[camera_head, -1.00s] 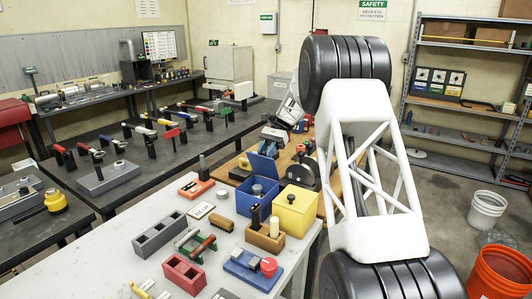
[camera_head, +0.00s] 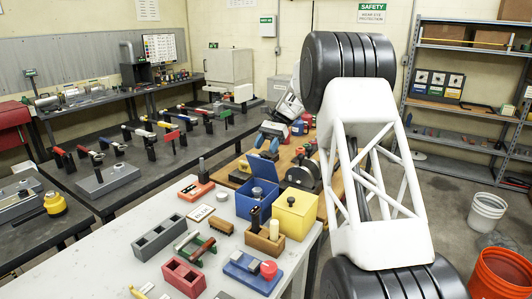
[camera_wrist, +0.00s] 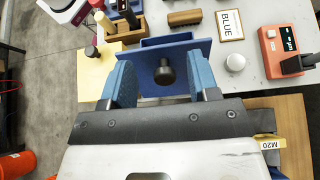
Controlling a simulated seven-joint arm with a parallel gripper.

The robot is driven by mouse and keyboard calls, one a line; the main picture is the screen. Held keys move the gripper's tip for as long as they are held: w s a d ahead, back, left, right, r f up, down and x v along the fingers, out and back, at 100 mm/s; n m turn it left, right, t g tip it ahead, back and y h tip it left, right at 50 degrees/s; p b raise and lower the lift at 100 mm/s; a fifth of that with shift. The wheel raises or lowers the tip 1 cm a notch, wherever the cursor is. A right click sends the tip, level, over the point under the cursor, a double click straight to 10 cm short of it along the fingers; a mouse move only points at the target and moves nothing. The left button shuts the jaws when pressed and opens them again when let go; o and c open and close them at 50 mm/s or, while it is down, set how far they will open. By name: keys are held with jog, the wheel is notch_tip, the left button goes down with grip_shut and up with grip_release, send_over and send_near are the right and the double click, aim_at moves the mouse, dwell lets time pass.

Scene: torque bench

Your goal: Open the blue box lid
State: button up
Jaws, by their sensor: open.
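The blue box (camera_head: 250,207) stands near the back right of the grey table, beside the yellow box (camera_head: 295,215). Its blue lid (camera_head: 263,169) is raised and tilted up at the back edge, so the box is open at the top. In the wrist view the lid (camera_wrist: 190,60) faces me with a dark round knob (camera_wrist: 165,72) on it. My gripper (camera_head: 271,140) is just behind the lid. In the wrist view its blue fingers (camera_wrist: 162,78) are spread apart, one to each side of the knob. Whether they touch the lid I cannot tell.
A BLUE sign (camera_head: 200,212), a red device (camera_head: 196,190) and a pale round knob (camera_head: 222,196) are left of the box. A wooden block with upright pieces (camera_head: 265,241) stands in front. Behind is a wooden bench (camera_head: 284,160) with several items.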

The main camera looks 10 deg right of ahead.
jog(key=s+r, duration=0.1)
jog(key=s, duration=1.5)
jog(key=shift+a+r, duration=0.15)
jog(key=shift+a, duration=0.25)
